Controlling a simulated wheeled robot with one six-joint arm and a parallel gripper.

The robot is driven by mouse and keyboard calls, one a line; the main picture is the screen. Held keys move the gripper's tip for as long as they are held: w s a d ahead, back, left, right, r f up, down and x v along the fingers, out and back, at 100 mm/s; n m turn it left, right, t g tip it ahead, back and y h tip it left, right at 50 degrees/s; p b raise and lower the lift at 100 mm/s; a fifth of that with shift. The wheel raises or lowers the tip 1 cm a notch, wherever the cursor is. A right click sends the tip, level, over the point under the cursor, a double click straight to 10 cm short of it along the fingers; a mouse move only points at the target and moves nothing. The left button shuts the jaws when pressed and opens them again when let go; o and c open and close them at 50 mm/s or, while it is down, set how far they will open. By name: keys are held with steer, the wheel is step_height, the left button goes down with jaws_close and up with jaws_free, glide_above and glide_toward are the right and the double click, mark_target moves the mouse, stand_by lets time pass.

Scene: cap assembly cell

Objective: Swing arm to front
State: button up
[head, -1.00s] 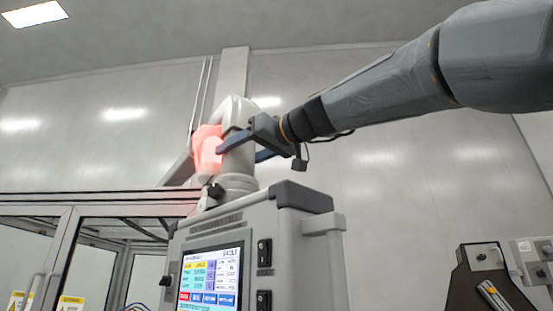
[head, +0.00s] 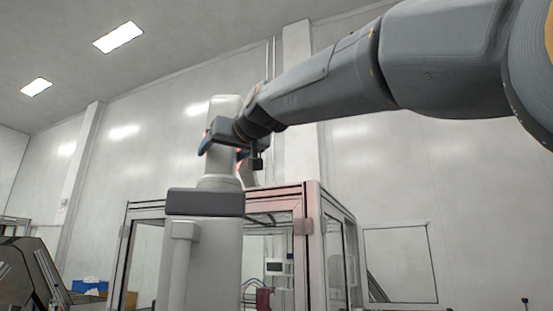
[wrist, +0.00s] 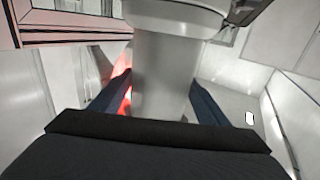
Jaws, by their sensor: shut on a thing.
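The swing arm (head: 223,106) is a pale upright piece with a rounded top, standing above a machine cabinet (head: 205,203) in the head view. My gripper (head: 222,148) reaches it from the right, with one blue finger on each side. In the wrist view the pale cylindrical body (wrist: 165,75) fills the space between the fingers, and I take the gripper as shut on it. The rest of the red part is hidden.
A glass-walled enclosure (head: 304,203) with a pale frame stands behind and right of the cabinet. A dark machine (head: 28,270) is at the lower left, with a blue bin (head: 90,287) near it.

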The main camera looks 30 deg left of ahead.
steer(key=shift+s+a, duration=0.55)
steer(key=shift+a, duration=0.15)
steer(key=o, duration=1)
steer(key=shift+c, duration=0.3)
